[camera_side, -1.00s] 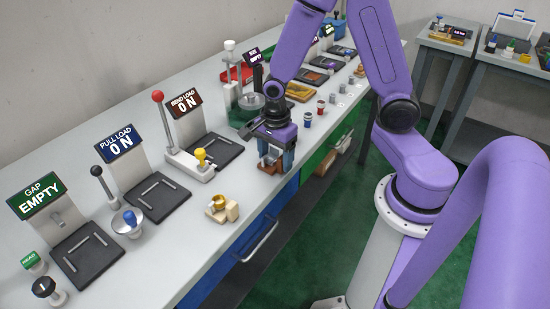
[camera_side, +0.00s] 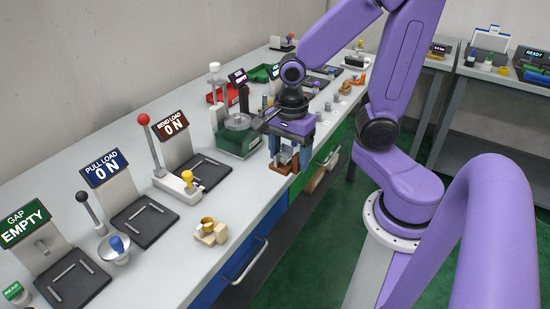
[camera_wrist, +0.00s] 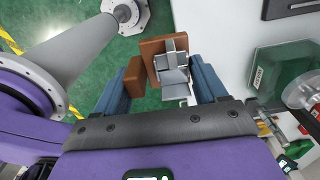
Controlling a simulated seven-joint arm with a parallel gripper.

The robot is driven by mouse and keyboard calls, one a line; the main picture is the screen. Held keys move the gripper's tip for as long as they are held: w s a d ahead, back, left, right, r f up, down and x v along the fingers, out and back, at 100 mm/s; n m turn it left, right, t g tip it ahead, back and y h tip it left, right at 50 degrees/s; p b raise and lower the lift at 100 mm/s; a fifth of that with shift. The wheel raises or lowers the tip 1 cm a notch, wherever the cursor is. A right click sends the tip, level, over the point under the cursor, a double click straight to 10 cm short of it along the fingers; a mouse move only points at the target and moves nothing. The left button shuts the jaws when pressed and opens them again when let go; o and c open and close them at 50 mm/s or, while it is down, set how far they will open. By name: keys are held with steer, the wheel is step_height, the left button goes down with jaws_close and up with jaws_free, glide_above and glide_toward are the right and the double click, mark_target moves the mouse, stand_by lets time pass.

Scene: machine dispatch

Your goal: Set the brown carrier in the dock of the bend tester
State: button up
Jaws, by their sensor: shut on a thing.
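My gripper (camera_side: 286,158) is shut on the brown carrier (camera_side: 289,168) and holds it near the bench's front edge. In the wrist view the carrier (camera_wrist: 155,48) sits between the blue fingers, with a grey metal part on it and green floor beyond. Its underside is hidden. The bend tester (camera_side: 170,127) stands left of my gripper, its sign reading "BEND LOAD ON". It has a red-knobbed lever (camera_side: 143,119) and a yellow knob (camera_side: 187,176). Its dark dock plate (camera_side: 208,171) bears a light bar and has no carrier on it. The gripper is apart from it.
A beige block with a yellow ring (camera_side: 210,231) lies near the front edge. The pull tester (camera_side: 104,168) and gap station (camera_side: 25,222) stand farther left. Several small parts stand on the bench beyond my gripper.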

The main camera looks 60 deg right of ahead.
steer(key=s+r, duration=0.3)
steer(key=s, duration=0.3)
steer(key=shift+s, duration=0.35)
steer(key=shift+d, duration=0.1)
glide_above(208, 171)
steer(key=s, duration=0.1)
steer(key=shift+n, duration=0.3)
steer(key=f, duration=0.7)
steer(key=shift+s+f, duration=0.1)
steer(key=shift+s, duration=0.1)
steer(key=shift+w+f, duration=0.5)
steer(key=shift+f, duration=0.05)
steer(key=shift+w+f, duration=0.1)
steer(key=shift+f, duration=1.55)
steer(key=shift+f, duration=0.1)
